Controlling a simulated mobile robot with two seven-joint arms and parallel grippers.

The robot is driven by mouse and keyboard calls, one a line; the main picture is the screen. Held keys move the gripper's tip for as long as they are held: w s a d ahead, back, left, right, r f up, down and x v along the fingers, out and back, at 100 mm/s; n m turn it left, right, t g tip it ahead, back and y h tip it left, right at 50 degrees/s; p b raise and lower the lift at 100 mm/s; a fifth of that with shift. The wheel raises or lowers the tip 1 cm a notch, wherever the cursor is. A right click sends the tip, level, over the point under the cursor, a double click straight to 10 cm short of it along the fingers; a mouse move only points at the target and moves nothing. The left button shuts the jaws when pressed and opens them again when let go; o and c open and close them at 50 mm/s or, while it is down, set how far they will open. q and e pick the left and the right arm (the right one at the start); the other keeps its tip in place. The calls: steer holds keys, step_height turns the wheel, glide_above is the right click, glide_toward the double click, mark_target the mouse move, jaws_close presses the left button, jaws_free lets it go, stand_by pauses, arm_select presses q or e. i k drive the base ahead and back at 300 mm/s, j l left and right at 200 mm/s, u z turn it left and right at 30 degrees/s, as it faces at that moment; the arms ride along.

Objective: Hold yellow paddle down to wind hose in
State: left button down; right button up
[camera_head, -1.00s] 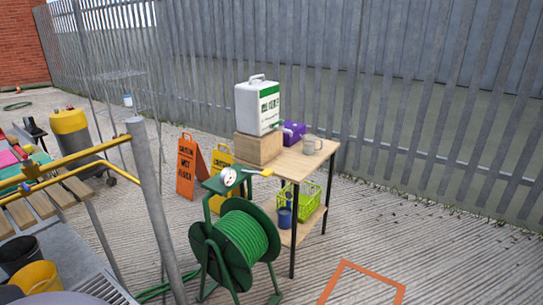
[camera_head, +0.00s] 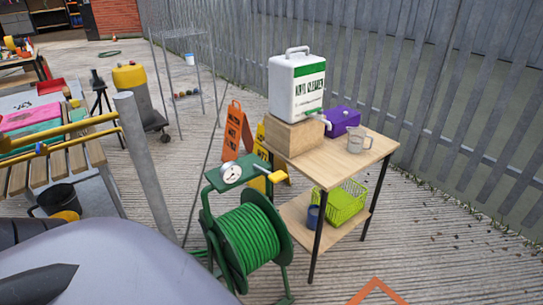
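The green hose reel (camera_head: 249,237) stands on the concrete at the lower middle, with green hose wound on its drum. On top is a green plate with a round white dial (camera_head: 231,173). A yellow paddle (camera_head: 277,177) sticks out to the right from the top of the reel on a short lever, with nothing touching it. Neither of my grippers shows in the head view. A smooth grey shape, likely part of my own body, fills the lower left and hides the ground there.
A wooden table (camera_head: 368,158) stands right behind the reel, bearing a white canister (camera_head: 297,88), a purple box (camera_head: 343,121) and a clear jug (camera_head: 355,140). Caution signs (camera_head: 236,133) stand behind. A grey post (camera_head: 146,165) rises left of the reel. Open concrete lies to the right.

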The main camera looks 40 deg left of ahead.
mark_target(278, 175)
steer(key=i+l+u, duration=0.1)
steer(key=i+u, duration=0.25)
steer(key=i+l+u, duration=0.2)
steer(key=i+u, duration=0.15)
steer(key=i+l+u, duration=0.35)
